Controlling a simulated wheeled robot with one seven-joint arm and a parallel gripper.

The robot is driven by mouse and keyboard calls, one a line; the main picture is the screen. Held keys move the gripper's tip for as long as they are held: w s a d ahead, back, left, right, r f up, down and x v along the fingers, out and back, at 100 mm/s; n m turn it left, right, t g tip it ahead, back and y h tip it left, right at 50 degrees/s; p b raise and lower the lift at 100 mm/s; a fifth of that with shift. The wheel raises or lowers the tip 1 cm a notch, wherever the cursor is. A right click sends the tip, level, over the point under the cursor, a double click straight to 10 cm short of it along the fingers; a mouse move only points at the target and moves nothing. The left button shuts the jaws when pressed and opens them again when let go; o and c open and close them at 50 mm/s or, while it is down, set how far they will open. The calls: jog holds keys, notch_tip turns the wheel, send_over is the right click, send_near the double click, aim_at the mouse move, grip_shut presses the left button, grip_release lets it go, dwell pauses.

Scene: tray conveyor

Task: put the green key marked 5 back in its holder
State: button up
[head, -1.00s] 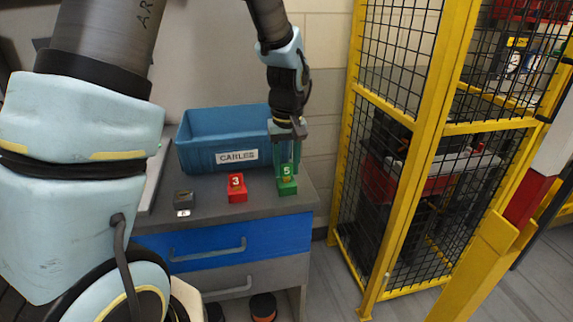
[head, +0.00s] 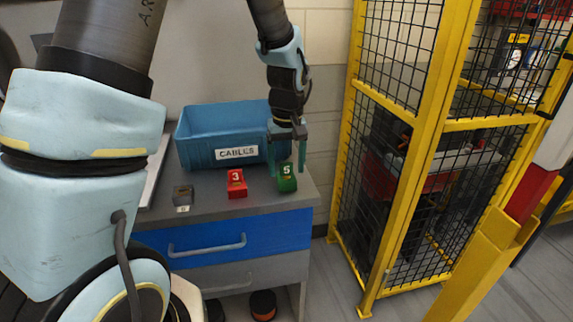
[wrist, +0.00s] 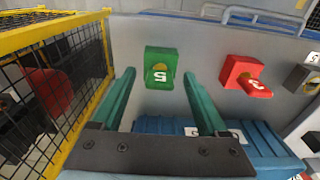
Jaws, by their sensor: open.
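A green block marked 5 (head: 287,184) stands on the grey cabinet top near its right front corner. In the wrist view the green block (wrist: 160,58) shows a white 5 on its face and a yellowish round patch beside it. I cannot tell the key from its holder as separate parts. My gripper (head: 287,168) is open, with one teal finger on each side of the block's upper part. In the wrist view my gripper (wrist: 158,76) has nothing clamped, and gaps show between the fingers and the block.
A red block marked 3 (head: 237,184) stands to the left, and a dark grey block (head: 183,195) further left. A blue bin labelled CABLES (head: 222,133) stands behind. A yellow-framed mesh cage (head: 432,120) stands to the right.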

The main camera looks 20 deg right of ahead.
aim_at(287, 178)
notch_tip(287, 178, up, 11)
jog(key=b, duration=0.2)
jog(key=shift+s, duration=0.35)
jog(key=shift+f, duration=0.1)
jog(key=s+a+f, duration=0.2)
jog(key=a+f, duration=0.2)
jog(key=a, duration=0.9)
jog(key=s+a+f, duration=0.2)
jog(key=a+f, duration=0.2)
jog(key=a, duration=0.9)
jog(key=shift+s+a+t, duration=0.2)
jog(key=shift+a+t, duration=0.15)
jog(key=shift+t, duration=0.05)
